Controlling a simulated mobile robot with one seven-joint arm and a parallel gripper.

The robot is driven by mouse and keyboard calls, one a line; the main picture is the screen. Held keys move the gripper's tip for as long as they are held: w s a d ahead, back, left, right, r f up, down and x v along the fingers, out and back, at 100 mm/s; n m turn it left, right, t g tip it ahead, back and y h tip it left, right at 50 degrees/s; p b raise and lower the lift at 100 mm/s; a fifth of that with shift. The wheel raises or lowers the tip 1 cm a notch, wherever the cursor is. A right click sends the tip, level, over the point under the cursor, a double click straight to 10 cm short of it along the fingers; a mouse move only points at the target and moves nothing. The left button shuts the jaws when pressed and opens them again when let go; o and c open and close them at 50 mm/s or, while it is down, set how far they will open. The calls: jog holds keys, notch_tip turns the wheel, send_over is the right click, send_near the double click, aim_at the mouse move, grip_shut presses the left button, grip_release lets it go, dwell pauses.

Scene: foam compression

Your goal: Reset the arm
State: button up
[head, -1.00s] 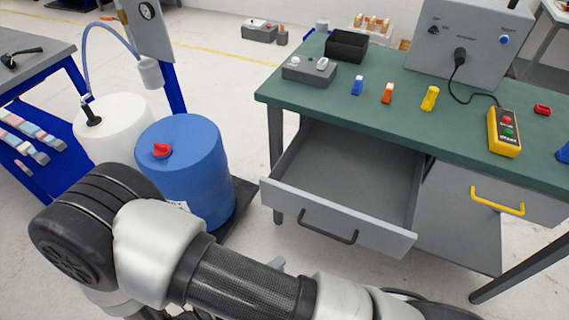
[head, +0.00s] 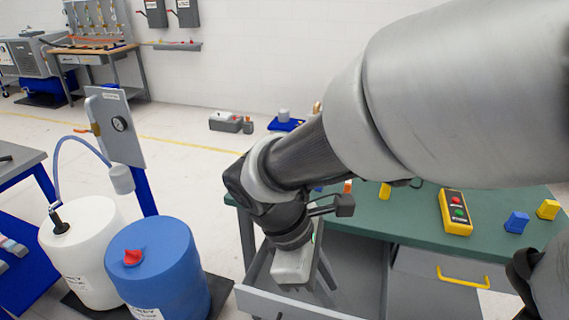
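My arm reaches in from the upper right of the head view and bends down over the left end of the green-topped bench (head: 390,222). My gripper (head: 293,266) points down at the open grey drawer (head: 345,262), over or inside it; I cannot tell its exact height. The light grey gripper body shows, but its fingertips are not clear, so I cannot tell whether it is open or shut or holds anything.
A blue drum (head: 160,270) and a white drum (head: 85,250) stand left of the drawer. A yellow control box (head: 455,213), a blue block (head: 516,222) and yellow blocks (head: 548,209) are on the bench.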

jog(key=d+r+m+t+y+p, duration=0.1)
jog(key=d+r+m+t+y, duration=0.1)
jog(key=r+m, duration=0.5)
jog(key=d+r+m+t+y+p, duration=0.2)
jog(key=d+r+m, duration=0.3)
jog(key=r+m, duration=0.3)
jog(key=shift+s+r+t+y, duration=0.15)
jog(key=shift+s+t+y, duration=0.25)
jog(key=shift+t, duration=0.5)
